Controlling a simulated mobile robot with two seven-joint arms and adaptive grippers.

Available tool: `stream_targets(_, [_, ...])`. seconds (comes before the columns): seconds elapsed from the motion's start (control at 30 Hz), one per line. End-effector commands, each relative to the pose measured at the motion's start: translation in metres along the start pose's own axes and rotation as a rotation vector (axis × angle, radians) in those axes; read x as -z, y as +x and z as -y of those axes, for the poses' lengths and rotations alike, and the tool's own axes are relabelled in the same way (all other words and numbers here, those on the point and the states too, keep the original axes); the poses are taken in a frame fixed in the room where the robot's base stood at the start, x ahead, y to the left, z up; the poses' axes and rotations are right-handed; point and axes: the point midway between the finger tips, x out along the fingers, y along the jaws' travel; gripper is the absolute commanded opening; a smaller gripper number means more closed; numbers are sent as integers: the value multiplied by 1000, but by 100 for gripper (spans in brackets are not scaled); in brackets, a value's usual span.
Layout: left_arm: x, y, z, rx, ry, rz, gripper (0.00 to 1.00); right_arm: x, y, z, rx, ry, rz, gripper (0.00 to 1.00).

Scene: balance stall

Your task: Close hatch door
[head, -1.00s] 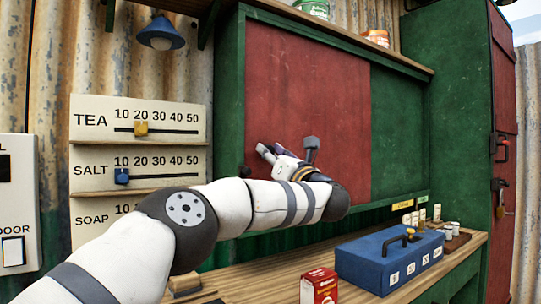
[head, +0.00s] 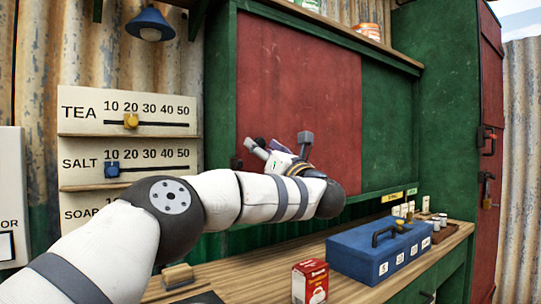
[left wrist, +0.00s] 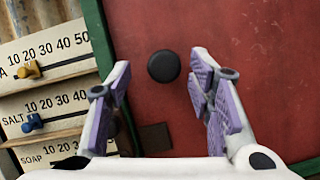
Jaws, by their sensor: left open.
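The hatch door (head: 315,85) is a red panel covering the left and middle of a green-framed hatch on the wall. Green surface shows to its right. A round black knob (left wrist: 163,66) sits on the red panel in the left wrist view, with a dark block (left wrist: 155,137) below it. My left gripper (head: 276,147) is in front of the panel's lower left part. In the left wrist view its purple-padded fingers (left wrist: 161,85) are open, one either side of the knob in the picture, with nothing between the pads. Whether they touch the panel is unclear. My right gripper is not in view.
Price boards with sliders (head: 130,121) hang left of the hatch. Below, the wooden counter (head: 245,278) holds a blue cash box (head: 370,262), a red-and-white carton (head: 310,282) and a brush (head: 178,276). A red door with a padlock (head: 487,190) stands at the right.

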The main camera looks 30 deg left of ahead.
Motion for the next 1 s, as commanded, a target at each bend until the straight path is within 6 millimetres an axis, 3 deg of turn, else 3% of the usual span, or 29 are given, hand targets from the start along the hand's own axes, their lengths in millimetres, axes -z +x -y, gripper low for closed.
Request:
stream_targets(0.2, [0, -60, 1, 6, 2, 2, 48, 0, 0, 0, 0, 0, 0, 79])
stream_targets(0.4, [0, -97, 0, 2, 1, 0, 48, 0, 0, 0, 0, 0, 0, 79])
stream_targets(1.0, [0, -105, -1, 0, 1, 0, 48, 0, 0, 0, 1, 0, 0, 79])
